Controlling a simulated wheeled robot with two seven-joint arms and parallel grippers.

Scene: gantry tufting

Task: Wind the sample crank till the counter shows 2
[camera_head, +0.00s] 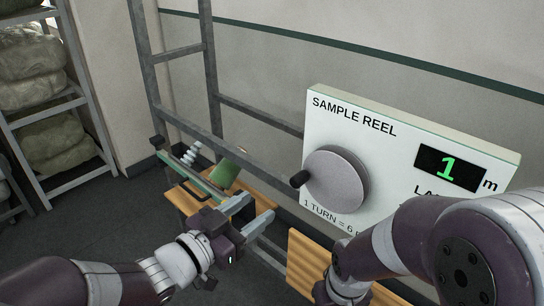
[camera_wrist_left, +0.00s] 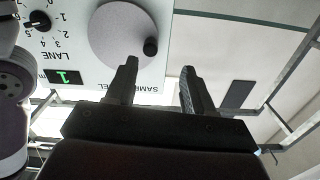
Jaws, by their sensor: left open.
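The sample reel panel (camera_head: 400,125) is a white board with a round grey crank disc (camera_head: 337,180). A black crank knob (camera_head: 299,179) sticks out at the disc's left side. The counter (camera_head: 449,168) shows a green 1. In the left wrist view the knob (camera_wrist_left: 150,47) and disc (camera_wrist_left: 118,33) lie ahead of the fingers, and the counter (camera_wrist_left: 63,77) also shows 1. My left gripper (camera_head: 256,211) is open and empty, below and left of the knob, apart from it. My right arm crosses the lower right of the head view; its gripper is not visible.
A grey metal frame (camera_head: 184,100) stands behind and left of the panel. A wooden board (camera_head: 309,262) is below the panel. A green item (camera_head: 224,174) lies on a low bench at left. Shelves with wrapped bundles (camera_head: 30,60) stand far left. A lane dial (camera_wrist_left: 40,20) sits on the panel.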

